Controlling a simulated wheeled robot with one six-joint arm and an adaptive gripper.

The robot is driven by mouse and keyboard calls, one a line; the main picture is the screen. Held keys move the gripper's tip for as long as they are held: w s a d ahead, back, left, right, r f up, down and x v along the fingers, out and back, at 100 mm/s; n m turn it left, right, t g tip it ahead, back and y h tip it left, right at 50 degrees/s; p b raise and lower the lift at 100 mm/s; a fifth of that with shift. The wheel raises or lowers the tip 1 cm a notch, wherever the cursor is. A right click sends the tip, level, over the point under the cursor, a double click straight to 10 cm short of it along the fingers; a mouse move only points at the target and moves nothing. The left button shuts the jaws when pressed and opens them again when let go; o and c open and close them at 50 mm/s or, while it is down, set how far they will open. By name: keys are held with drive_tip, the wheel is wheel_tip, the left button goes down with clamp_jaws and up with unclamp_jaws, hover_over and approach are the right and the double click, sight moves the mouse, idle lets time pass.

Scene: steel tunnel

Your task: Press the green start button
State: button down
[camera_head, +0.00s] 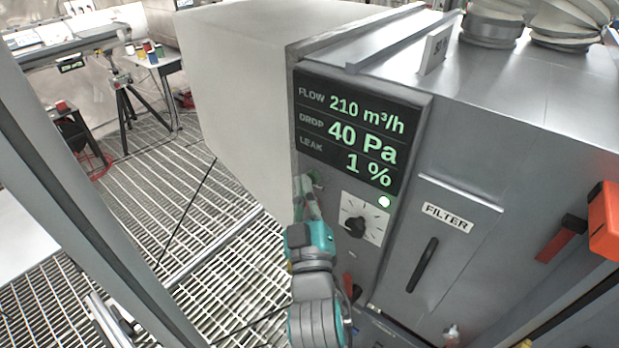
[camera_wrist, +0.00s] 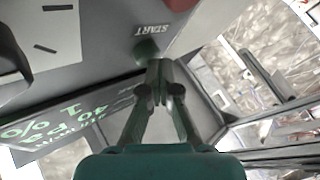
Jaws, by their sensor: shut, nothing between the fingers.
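The green start button (camera_wrist: 145,48) shows in the wrist view beside a START label (camera_wrist: 153,30) on the grey machine panel. My gripper (camera_wrist: 157,66) is shut and empty. Its fingertips are right at the button and overlap its lower edge in the picture; I cannot tell whether they touch it. In the head view my gripper (camera_head: 305,185) reaches up to the machine front below the display, and it largely hides the button there.
The machine's display (camera_head: 345,130) reads flow 210, drop 40 Pa, leak 1 %. A black dial (camera_head: 355,226) sits just right of my gripper, and a FILTER door (camera_head: 440,250) is further right. A red part (camera_wrist: 190,12) lies near the START label. Grated floor is open at left.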

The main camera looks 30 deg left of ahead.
drive_tip(key=s, duration=0.6)
drive_tip(key=shift+a, duration=0.25)
idle(0.8)
